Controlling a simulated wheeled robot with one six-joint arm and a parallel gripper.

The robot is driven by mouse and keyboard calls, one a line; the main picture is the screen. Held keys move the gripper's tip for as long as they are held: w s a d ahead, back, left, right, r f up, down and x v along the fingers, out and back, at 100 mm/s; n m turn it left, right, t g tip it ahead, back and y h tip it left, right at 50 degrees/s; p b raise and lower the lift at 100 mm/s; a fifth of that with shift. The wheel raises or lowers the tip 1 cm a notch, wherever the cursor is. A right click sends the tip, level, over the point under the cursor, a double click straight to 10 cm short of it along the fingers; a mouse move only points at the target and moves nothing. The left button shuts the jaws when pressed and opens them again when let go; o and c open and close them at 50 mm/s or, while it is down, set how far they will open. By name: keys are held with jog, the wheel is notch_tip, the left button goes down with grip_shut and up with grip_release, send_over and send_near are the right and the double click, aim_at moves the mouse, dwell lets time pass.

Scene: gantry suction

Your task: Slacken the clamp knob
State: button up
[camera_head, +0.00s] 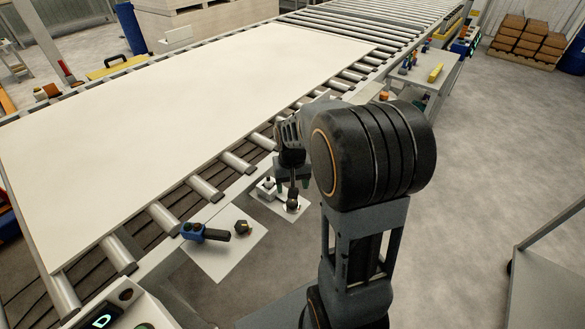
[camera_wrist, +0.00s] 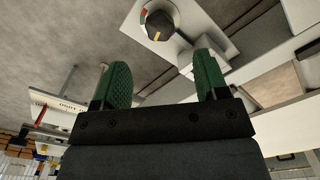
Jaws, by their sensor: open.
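A round dark knob (camera_wrist: 158,20) with a yellow pointer line and a red and green arc shows at the top of the wrist view. It sits on a pale panel. My gripper (camera_wrist: 164,66), with two green ribbed fingers, is open with nothing between them. The knob is beyond the fingertips and apart from them. In the head view my gripper (camera_head: 292,182) hangs over a small panel beside the conveyor, partly hidden by my arm. A dark knob (camera_head: 243,227) stands on the neighbouring white plate (camera_head: 224,264); I cannot tell whether it is the same knob.
A blue fixture with a black handle (camera_head: 205,233) stands on the white plate. A large pale board (camera_head: 180,120) lies on the roller conveyor at left. A side table (camera_head: 418,82) with small items stands further back. The floor (camera_head: 490,150) at right is mostly clear.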

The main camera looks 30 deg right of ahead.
notch_tip(320, 180, up, 6)
dwell(0.4)
jog(key=shift+r, duration=0.1)
